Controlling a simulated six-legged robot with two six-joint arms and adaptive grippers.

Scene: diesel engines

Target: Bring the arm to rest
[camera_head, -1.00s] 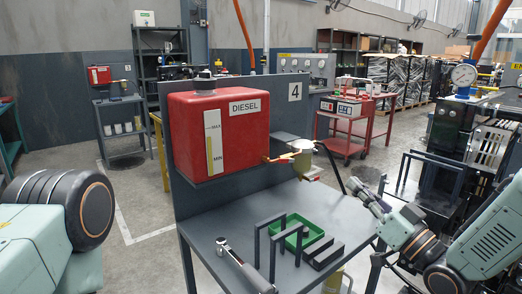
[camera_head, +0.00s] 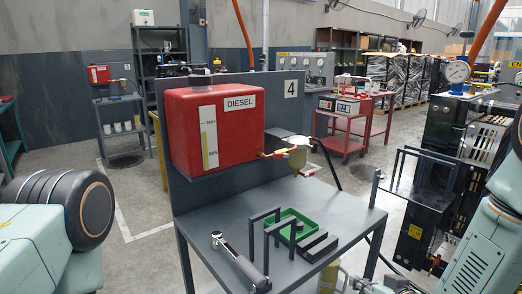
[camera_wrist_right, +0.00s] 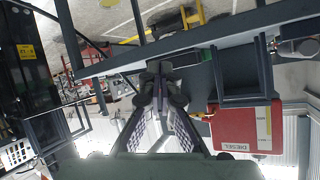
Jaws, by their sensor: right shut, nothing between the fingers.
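My right arm (camera_head: 480,250) is folded low at the right edge of the head view, beside the bench. Its gripper is at the bottom edge there and hardly shows. In the right wrist view my right gripper (camera_wrist_right: 160,85) has its fingers together with nothing between them. It is clear of the bench's objects as far as I can see. My left arm shows only as a rounded joint at the left edge of the head view; its gripper is out of frame.
A grey bench (camera_head: 345,205) carries a red diesel tank (camera_head: 235,135) with a brass outlet, a green tray (camera_head: 284,236), dark brackets and a ratchet wrench (camera_head: 238,262). A dark engine stand (camera_head: 420,215) is at the right. Floor is free at the left.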

